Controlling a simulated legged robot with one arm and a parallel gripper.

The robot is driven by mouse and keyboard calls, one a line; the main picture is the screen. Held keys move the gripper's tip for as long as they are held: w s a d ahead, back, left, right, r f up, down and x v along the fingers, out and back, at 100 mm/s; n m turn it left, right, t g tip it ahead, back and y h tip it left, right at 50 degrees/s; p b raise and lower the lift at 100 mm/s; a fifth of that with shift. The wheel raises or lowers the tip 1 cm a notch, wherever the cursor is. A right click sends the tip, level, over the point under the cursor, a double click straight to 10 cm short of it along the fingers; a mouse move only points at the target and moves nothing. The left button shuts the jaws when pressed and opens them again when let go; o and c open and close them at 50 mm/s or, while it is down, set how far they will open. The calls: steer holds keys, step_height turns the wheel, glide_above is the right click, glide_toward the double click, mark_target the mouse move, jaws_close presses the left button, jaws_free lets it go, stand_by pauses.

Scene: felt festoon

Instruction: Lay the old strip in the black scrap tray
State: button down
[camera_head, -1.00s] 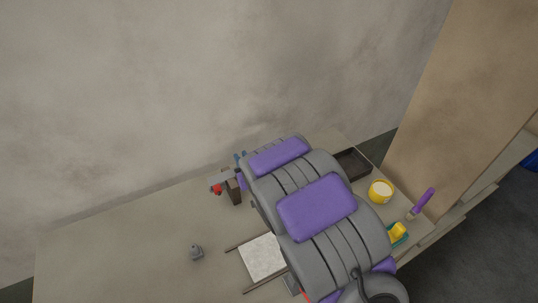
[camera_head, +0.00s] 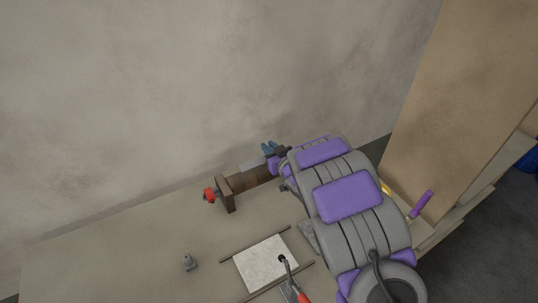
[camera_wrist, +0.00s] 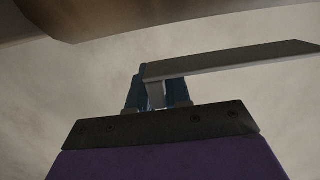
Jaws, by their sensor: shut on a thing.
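My gripper (camera_head: 268,148) has blue fingers and is shut on a flat grey strip, the old strip (camera_head: 251,165). In the wrist view my gripper (camera_wrist: 158,88) pinches one end of the strip (camera_wrist: 235,60), which reaches out to the right. The strip is held up near the wall side of the bench, close to a brown roller (camera_head: 250,180). I cannot tell whether the strip touches the roller. The black scrap tray is hidden behind my arm now.
The roller has a wooden end block (camera_head: 226,195) and a red knob (camera_head: 209,195). A pale square (camera_head: 262,262) lies between two rails. A purple-handled tool (camera_head: 422,203) is at the right.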

steer(key=shift+a+f, duration=0.1)
steer(key=shift+f, duration=1.15)
steer(key=shift+s, duration=0.1)
steer(key=shift+f, duration=0.15)
steer(key=c, duration=1.1)
jaws_free()
steer(key=shift+o, duration=0.2)
steer(key=shift+b, duration=0.4)
steer(key=p+v, duration=1.3)
steer(key=v, duration=0.4)
steer(key=shift+d+f, duration=0.3)
steer(key=shift+d, duration=0.05)
